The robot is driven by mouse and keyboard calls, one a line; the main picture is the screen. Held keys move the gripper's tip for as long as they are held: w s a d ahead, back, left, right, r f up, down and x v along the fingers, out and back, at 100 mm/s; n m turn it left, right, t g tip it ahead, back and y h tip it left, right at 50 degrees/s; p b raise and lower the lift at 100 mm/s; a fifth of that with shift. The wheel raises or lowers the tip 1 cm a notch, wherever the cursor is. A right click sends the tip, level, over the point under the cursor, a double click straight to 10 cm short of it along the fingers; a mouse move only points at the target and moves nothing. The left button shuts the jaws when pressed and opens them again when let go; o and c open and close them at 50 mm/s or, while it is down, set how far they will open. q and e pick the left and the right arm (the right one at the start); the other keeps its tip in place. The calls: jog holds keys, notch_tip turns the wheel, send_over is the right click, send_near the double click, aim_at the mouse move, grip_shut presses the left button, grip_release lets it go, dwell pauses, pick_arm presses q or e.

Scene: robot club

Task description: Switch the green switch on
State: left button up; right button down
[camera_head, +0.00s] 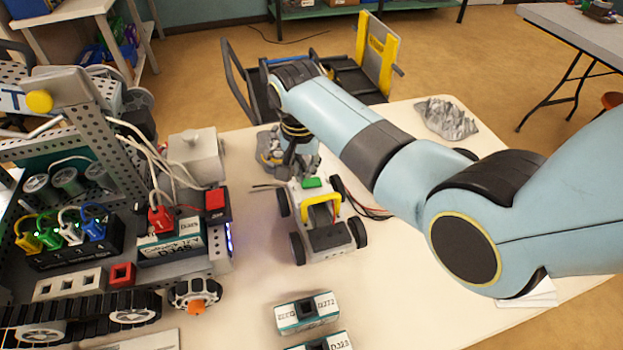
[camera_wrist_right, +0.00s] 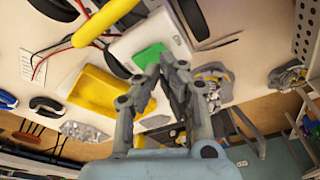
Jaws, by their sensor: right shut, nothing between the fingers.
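The green switch (camera_head: 312,182) is on top of a small white wheeled robot (camera_head: 322,236) with a yellow handle on the table. The switch also shows in the right wrist view (camera_wrist_right: 149,55), just beyond my fingertips. My right gripper (camera_head: 299,165) is over the far end of the small robot, close to the switch. In the right wrist view its fingers (camera_wrist_right: 162,68) meet at the tips, shut and empty. I cannot tell whether they touch the switch. Whether the switch is on or off cannot be made out. My left gripper is not in view.
A large perforated metal robot (camera_head: 108,120) with cables and a tracked base fills the left of the table (camera_head: 262,290). Battery blocks (camera_head: 307,312) lie near the front. A cart (camera_head: 378,60) stands behind the table.

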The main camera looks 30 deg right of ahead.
aim_at(305, 183)
jog(key=shift+f+b, duration=0.75)
jog(key=shift+f, duration=0.35)
dwell(0.7)
notch_tip(305, 183, up, 7)
jog(key=p, duration=0.8)
dwell(0.3)
